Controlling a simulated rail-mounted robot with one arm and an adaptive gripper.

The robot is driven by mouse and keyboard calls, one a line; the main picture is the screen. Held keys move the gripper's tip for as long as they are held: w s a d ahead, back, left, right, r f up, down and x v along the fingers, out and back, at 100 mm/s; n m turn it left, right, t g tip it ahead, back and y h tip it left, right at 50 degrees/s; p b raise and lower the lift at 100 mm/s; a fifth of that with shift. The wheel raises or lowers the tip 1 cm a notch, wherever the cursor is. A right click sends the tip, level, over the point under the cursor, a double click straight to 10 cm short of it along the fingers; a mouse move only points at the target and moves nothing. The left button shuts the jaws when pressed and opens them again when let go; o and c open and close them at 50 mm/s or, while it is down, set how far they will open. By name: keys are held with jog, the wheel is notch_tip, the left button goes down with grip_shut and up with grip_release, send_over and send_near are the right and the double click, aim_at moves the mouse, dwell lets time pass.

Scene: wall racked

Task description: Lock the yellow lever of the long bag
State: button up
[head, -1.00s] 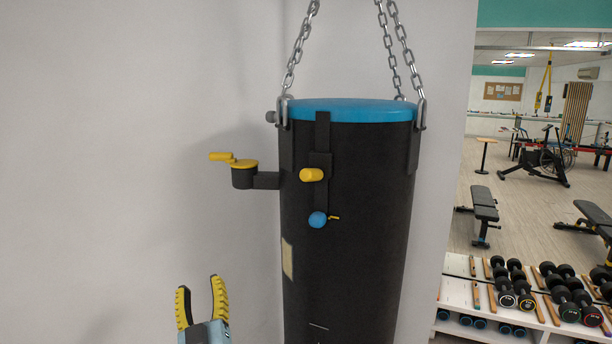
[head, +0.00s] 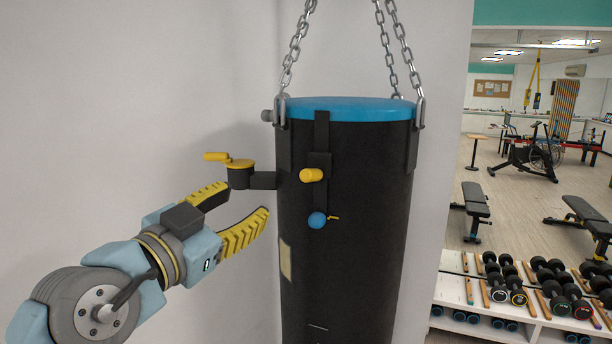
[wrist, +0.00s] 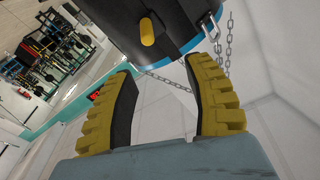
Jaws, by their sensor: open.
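The long bag (head: 345,250) is black with a blue top rim and hangs from chains against the wall. A yellow lever (head: 217,157) sits on a dark round mount on an arm at the bag's left side. A yellow knob (head: 312,175) is on a dark strap on the bag's front; a yellow knob on the bag also shows in the wrist view (wrist: 147,32). A blue ball (head: 317,220) with a small yellow pin is below it. My gripper (head: 247,202) is open and empty, its yellow fingers below the lever mount and left of the bag, apparently touching nothing.
Chains (head: 297,50) rise from the bag's rim. A rack of dumbbells (head: 520,300) stands at the lower right, with benches (head: 470,205) and an exercise bike behind. The plain wall left of the bag is clear.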

aim_at(303, 178)
jog(key=shift+m+g+h, duration=0.3)
jog(key=shift+m+g, duration=0.2)
jog(key=shift+m, duration=0.1)
jog(key=p+x, duration=0.1)
jog(key=x, duration=0.4)
jog(key=p+x, duration=0.2)
jog(key=x, duration=0.4)
jog(key=d+p+x, duration=0.1)
jog(key=x, duration=0.4)
jog(key=shift+s+d+p, duration=0.15)
jog(key=shift+d+p, duration=0.1)
jog(key=shift+p, duration=0.15)
grip_shut()
